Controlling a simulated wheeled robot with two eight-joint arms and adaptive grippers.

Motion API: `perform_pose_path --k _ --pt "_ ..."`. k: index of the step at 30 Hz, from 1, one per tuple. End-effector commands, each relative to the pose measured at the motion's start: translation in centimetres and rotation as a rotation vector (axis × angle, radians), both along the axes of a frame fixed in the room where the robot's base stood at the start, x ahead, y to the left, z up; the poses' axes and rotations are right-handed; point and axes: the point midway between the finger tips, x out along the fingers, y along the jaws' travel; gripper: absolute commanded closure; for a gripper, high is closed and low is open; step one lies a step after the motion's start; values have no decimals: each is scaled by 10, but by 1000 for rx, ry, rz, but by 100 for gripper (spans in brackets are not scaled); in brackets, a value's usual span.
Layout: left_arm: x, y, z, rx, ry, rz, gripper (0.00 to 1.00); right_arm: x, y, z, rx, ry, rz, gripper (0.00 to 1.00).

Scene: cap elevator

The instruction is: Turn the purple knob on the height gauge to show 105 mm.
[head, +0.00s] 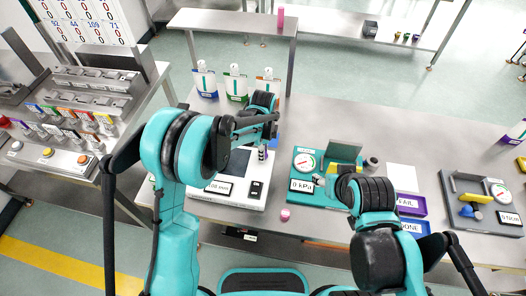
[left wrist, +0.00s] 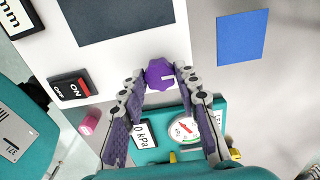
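The height gauge is a white device (head: 232,205) on the bench, with a dark screen, a switch and a display (head: 217,187). The display's digits are partly hidden by my left arm and end in "08 mm". It is cut off at the left wrist view's corner, showing only "mm" (left wrist: 10,16). The purple knob (left wrist: 160,73) has a white mark on its right side. My left gripper (left wrist: 160,76) has one fingertip on each side of the knob, very close to it; contact is unclear.
A teal device (head: 304,162) with a round dial and a "0 kPa" display stands right of the gauge. A pink cylinder (head: 285,214) lies in front between them. An ON/OFF switch (left wrist: 71,90) sits left of the knob. Purple and blue trays are farther right.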

Motion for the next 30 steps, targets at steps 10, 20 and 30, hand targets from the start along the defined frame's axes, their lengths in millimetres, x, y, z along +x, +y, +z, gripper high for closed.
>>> perform_pose_path --k 10,20,30 --pt "0 0 0 0 0 11 98 0 0 0 0 0 0 50" --pt "0 0 -1 0 1 160 98 0 0 -5 0 0 0 50" --pt "0 0 -1 1 2 469 98 0 0 -12 0 0 0 50"
